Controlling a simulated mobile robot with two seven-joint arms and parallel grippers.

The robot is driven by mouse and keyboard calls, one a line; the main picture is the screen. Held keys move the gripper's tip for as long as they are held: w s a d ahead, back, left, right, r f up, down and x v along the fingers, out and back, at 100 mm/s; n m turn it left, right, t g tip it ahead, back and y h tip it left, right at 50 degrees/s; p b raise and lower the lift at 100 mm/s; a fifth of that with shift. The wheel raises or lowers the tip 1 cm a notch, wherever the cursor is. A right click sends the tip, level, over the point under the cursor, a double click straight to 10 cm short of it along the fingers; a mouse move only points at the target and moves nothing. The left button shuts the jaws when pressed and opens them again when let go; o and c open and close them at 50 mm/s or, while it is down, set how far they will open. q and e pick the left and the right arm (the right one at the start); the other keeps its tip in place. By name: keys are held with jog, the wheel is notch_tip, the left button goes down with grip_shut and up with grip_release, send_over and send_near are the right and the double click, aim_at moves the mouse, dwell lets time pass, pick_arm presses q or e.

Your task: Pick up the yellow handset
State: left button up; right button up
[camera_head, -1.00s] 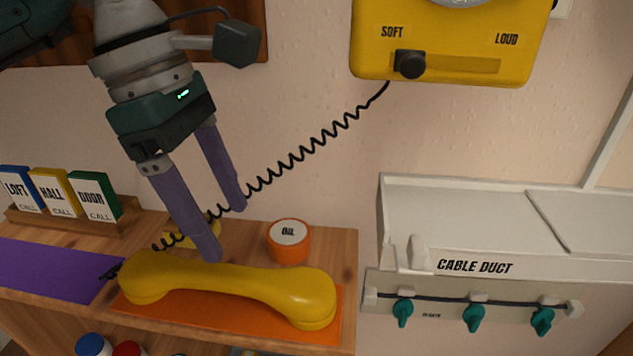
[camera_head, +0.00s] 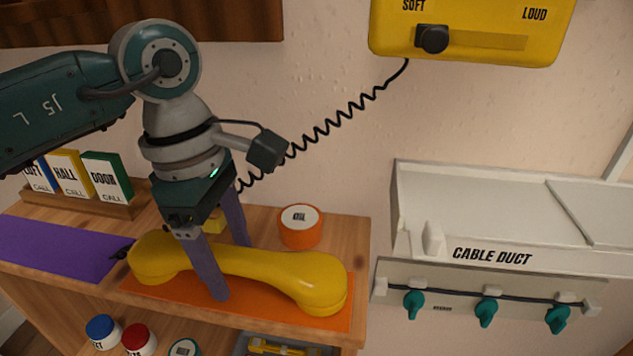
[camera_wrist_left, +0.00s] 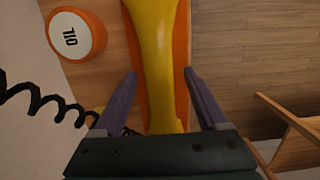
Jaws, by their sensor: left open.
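The yellow handset (camera_head: 255,263) lies on an orange mat (camera_head: 180,293) on the wooden shelf top. A black coiled cord (camera_head: 335,122) runs from its left end up to the yellow wall phone (camera_head: 560,35). My left gripper (camera_head: 230,272) points down over the handset's middle, with one purple finger in front of the handle and one behind it. In the left wrist view, the handset's handle (camera_wrist_left: 158,65) lies between the two open fingers (camera_wrist_left: 163,85), with a gap on each side. My right gripper is not in view.
An orange OIL tin (camera_head: 300,228) stands just behind the handset. LOFT, HALL and DOOR cards (camera_head: 100,180) stand at the left by a purple mat (camera_head: 50,248). The white cable duct (camera_head: 470,210) is on the right wall. Jars stand on the lower shelf.

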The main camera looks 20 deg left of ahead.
pick_arm(q)
grip_shut()
dwell(0.5)
